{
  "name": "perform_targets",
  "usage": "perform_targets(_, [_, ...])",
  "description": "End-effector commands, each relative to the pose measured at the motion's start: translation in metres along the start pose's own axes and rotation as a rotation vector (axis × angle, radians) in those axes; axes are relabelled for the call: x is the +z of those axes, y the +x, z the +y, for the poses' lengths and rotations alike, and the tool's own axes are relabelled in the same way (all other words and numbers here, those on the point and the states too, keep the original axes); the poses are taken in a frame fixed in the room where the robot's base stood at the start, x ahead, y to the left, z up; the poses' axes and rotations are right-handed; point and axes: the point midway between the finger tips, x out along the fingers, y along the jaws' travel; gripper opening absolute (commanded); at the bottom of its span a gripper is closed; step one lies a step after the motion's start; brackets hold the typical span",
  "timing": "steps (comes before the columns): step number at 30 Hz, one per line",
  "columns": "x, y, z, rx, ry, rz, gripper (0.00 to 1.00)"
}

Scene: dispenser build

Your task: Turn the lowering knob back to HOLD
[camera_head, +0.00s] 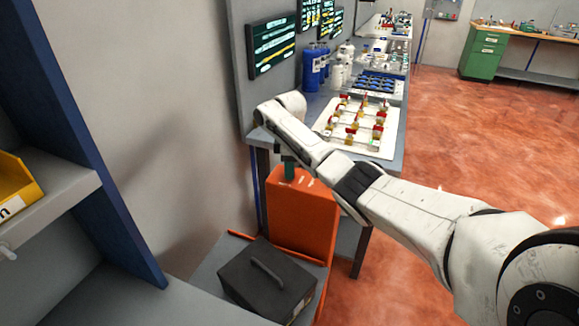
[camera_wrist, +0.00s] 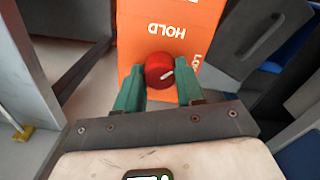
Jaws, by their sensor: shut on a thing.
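The lowering knob (camera_wrist: 159,70) is red and round with a white pointer mark, on the face of an orange housing (camera_wrist: 190,12). The word HOLD is printed upside down on the far side of the knob, and a partly hidden word starting with "LO" is at the right. The pointer mark lies toward the right, not straight at HOLD. My gripper (camera_wrist: 161,77) has its green fingers on either side of the knob and is shut on it. In the head view the orange housing (camera_head: 303,215) stands below my gripper (camera_head: 287,168); the knob is hidden there.
A dark box with a handle (camera_head: 262,282) sits in front of the orange housing. A workbench (camera_head: 395,115) with a white tray of parts runs behind my arm. A grey shelf (camera_head: 60,200) with a blue post stands at the left. The orange floor at the right is open.

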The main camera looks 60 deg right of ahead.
Motion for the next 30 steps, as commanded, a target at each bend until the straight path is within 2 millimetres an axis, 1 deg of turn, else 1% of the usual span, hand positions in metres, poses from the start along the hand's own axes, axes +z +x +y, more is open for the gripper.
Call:
perform_targets(12, [-0.0014, -0.0007, 0.0, 0.002, -0.392, 0.006, 0.07])
perform_targets(18, [-0.0011, -0.0007, 0.0002, 0.003, -0.55, 0.007, 0.07])
perform_targets(24, [-0.0011, -0.0007, 0.0002, 0.003, -0.667, 0.008, 0.07])
perform_targets(30, [-0.0012, -0.0008, 0.0002, 0.003, -0.734, 0.009, 0.07])
